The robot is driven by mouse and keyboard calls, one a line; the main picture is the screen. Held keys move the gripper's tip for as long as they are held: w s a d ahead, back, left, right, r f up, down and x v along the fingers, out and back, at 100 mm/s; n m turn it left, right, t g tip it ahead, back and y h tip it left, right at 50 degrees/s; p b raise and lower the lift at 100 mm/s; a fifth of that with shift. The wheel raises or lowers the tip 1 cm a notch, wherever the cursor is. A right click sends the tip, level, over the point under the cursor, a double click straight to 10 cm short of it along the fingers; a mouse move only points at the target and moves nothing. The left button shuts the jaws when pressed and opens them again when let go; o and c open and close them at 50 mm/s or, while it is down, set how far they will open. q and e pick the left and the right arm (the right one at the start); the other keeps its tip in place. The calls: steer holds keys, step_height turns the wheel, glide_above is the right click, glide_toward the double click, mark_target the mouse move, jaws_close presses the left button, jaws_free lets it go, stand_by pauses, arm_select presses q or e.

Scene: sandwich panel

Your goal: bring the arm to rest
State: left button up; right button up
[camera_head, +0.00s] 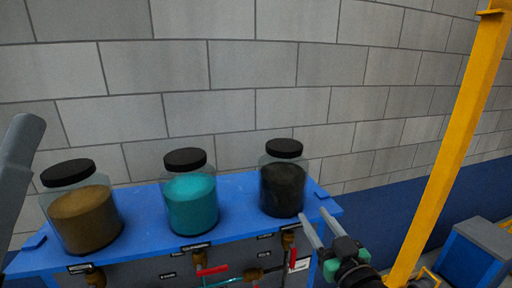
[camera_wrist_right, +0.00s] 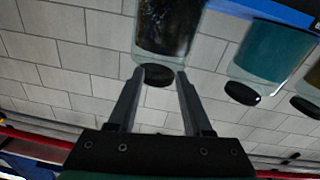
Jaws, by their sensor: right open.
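My right gripper (camera_head: 314,215) is in the lower right of the head view, by the panel's right end. Its two fingers are apart with nothing between them. In the right wrist view the open fingers (camera_wrist_right: 161,72) point toward the dark jar, which appears upside down there with its black lid (camera_wrist_right: 158,75) seen between the fingertips. Whether they touch the jar is hard to tell; in the head view they look beside it. My left gripper is not in view; a grey arm link shows at the left edge.
On the blue panel top (camera_head: 236,205) stand three lidded jars: a brown one (camera_head: 85,218), a teal one (camera_head: 191,203) and a dark one (camera_head: 283,188). Valves with red handles (camera_head: 212,270) are on the front. A yellow post (camera_head: 445,150) and a blue box (camera_head: 470,258) stand right.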

steer(key=s+d+r+t, duration=0.1)
steer(key=s+r+t, duration=0.45)
steer(key=r, duration=0.95)
steer(key=s+d+r+m+t+h, duration=0.1)
steer(key=s+r+t, duration=0.1)
steer(key=s+r, duration=0.4)
steer(key=s+d+r+m+t+h, duration=0.1)
steer(key=s+r, duration=0.4)
steer(key=s, duration=0.6)
steer(key=shift+s+d+r+m+t, duration=0.25)
steer(key=shift+d+r+m+t, duration=0.1)
steer(key=shift+d+m+t, duration=0.2)
